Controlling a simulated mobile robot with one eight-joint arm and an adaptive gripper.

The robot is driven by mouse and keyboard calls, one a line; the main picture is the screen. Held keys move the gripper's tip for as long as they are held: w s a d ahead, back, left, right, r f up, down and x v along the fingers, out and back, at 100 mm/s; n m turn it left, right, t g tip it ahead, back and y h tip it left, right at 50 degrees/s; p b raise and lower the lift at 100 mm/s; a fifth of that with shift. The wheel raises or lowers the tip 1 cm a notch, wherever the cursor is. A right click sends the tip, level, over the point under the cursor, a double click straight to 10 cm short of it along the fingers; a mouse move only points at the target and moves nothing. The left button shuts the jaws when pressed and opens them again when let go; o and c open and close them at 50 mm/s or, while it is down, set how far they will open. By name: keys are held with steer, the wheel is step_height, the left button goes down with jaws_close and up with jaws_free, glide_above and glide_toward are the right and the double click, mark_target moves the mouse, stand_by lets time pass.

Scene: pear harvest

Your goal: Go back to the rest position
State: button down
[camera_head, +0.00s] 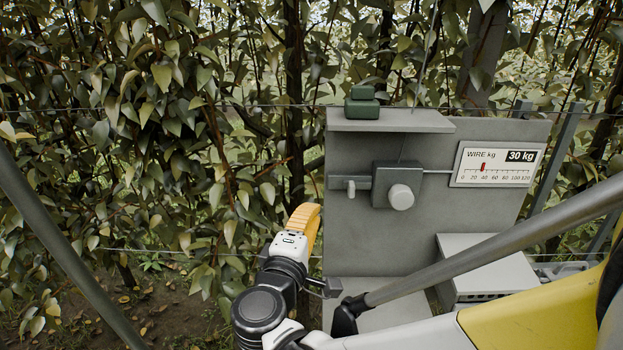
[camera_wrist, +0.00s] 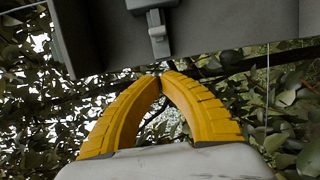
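My gripper (camera_head: 308,212) shows in the head view in front of the foliage, just left of a grey panel (camera_head: 345,235). Its yellow fingers point up and away. In the wrist view the curved fingers of my gripper (camera_wrist: 160,77) meet at their tips, with nothing between them. A grey latch-like piece (camera_wrist: 158,35) on a grey surface (camera_wrist: 220,30) lies beyond the fingertips; I see no contact with it. No marker of a rest position shows.
A shelf (camera_head: 390,122) and a grey box (camera_head: 485,262) jut out. Wires (camera_head: 130,249) cross dense foliage (camera_head: 140,150). Slanted grey bars flank the view.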

steer(key=shift+a, duration=0.1)
steer(key=s+d+f+m+g+b, duration=0.1)
steer(key=s+d+f+m+g, duration=0.15)
steer(key=d, duration=0.55)
steer(key=s+d+f+m+g+b, duration=0.1)
steer(key=s+d+f+m+g, duration=0.1)
steer(key=d+f+m+g, duration=0.35)
steer(key=s+d+f+m+g+y, duration=0.1)
steer(key=s+d+f+m+y, duration=0.1)
steer(key=s, duration=0.5)
steer(key=s+d+f+m+g+y+b, duration=0.1)
steer(key=s+d+f+m+y, duration=0.1)
steer(key=s, duration=0.5)
steer(key=m+y, duration=0.1)
steer(key=m, duration=0.1)
steer(key=shift+s+d+f+m, duration=0.15)
steer(key=shift+d+f+m, duration=0.2)
steer(key=shift+d+m, duration=0.05)
